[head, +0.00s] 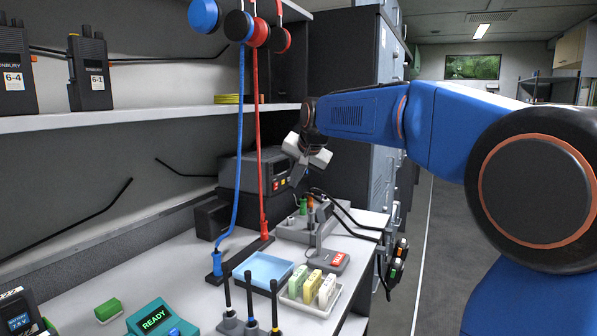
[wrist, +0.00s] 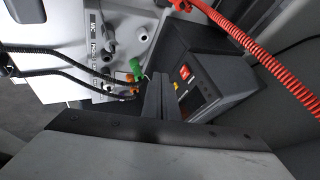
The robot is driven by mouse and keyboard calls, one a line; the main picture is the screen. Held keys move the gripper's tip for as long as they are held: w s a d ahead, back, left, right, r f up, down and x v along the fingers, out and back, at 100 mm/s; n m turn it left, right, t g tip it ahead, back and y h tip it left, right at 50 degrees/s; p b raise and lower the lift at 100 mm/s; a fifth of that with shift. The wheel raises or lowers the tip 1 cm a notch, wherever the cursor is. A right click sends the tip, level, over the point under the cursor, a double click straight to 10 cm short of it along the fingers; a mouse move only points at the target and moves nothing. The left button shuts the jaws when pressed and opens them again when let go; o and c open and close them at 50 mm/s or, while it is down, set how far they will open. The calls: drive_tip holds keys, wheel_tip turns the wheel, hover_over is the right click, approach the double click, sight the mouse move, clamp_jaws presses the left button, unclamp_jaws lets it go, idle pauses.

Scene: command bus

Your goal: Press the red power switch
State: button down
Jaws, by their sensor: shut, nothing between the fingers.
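The red power switch (wrist: 185,71) is a small bright red square with a pale mark, on the front of a dark box (wrist: 225,85) in the wrist view. In the head view this dark box (head: 240,172) stands at the back of the bench, its front partly hidden by my gripper (head: 295,182). In the wrist view my gripper (wrist: 160,78) is shut and empty, its fingertips just left of the switch. I cannot tell the gap in depth; no contact is visible. A yellow element and a dark display sit below the switch on the same front.
A grey panel (wrist: 75,40) with green and orange plugs and black cables is left of the fingers. A coiled red cord (wrist: 265,60) crosses the wrist view's right. Red and blue cords hang before the shelf (head: 150,122). A blue tray (head: 264,270) sits on the bench.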

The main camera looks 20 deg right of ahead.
sight(277, 188)
drive_tip(key=shift+w+a+f, duration=0.2)
drive_tip(key=shift+w+a, duration=0.3)
drive_tip(key=shift+w, duration=0.2)
drive_tip(key=shift+w+a+f, duration=0.25)
drive_tip(key=shift+w+a, duration=0.25)
drive_tip(key=shift+w, duration=0.25)
drive_tip(key=shift+w+a+f, duration=0.2)
drive_tip(key=shift+w+a, duration=0.3)
drive_tip(key=shift+w, duration=0.2)
drive_tip(key=shift+w+a+r, duration=0.15)
drive_tip(key=shift+w+a, duration=0.1)
drive_tip(key=shift+a, duration=0.05)
drive_tip(key=shift+d, duration=0.1)
drive_tip(key=shift+r, duration=0.75)
